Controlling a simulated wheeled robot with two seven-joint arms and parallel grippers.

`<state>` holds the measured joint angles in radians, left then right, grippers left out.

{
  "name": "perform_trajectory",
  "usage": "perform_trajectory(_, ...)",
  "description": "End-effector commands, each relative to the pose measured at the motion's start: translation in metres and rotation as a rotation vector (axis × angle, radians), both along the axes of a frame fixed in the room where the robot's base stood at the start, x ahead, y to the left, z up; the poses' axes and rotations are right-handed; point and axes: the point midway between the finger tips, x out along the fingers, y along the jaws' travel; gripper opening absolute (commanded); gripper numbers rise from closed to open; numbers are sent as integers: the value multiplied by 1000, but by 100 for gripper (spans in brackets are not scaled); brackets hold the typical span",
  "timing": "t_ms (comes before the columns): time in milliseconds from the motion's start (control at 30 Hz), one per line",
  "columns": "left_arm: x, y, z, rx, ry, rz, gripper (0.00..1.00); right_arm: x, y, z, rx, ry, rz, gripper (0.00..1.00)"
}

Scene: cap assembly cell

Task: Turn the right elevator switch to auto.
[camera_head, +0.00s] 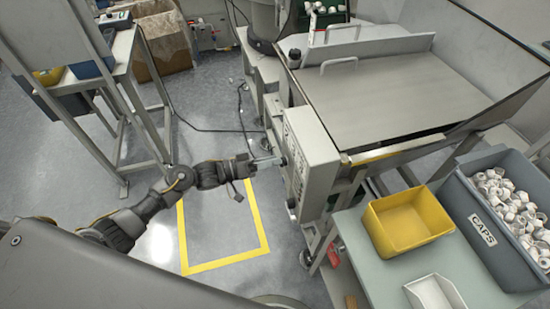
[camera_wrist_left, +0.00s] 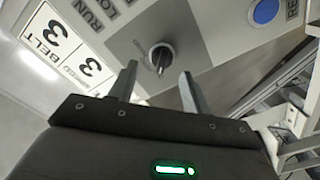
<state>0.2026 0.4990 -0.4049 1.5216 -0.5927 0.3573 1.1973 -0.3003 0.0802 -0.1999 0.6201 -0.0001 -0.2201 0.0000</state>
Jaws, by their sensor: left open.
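A grey control box (camera_head: 315,150) is fixed to the side of the large machine; its front face is seen edge-on in the head view. In the left wrist view, its panel (camera_wrist_left: 205,35) carries a rotary switch (camera_wrist_left: 161,57) with a dark knob and a round metal collar. Printed letters near it include "RUN"; no "auto" or elevator label is readable. My left gripper (camera_head: 265,160) reaches the box face from the left. In the left wrist view the gripper (camera_wrist_left: 158,78) is open, its fingers on either side of the knob's line; contact cannot be told. My right gripper is not in view.
A blue button (camera_wrist_left: 264,11) and a "BELT 3" label (camera_wrist_left: 50,35) are close to the switch. Open floor (camera_head: 225,230) with yellow tape lies below my left arm.

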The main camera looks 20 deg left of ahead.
Motion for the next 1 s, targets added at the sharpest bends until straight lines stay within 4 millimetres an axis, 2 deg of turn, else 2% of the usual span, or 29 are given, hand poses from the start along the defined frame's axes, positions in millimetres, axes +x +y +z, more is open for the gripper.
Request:
perform_trajectory(200, 9, -14, 0, 2, 0, 1, 48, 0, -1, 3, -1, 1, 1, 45)
perform_trajectory(500, 10, -15, -1, 2, 0, 1, 47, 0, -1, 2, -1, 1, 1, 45)
perform_trajectory(833, 10, -15, -1, 2, 0, 1, 4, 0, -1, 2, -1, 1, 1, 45)
perform_trajectory(1000, 10, -15, 0, 7, -8, 1, 4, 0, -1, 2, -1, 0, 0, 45)
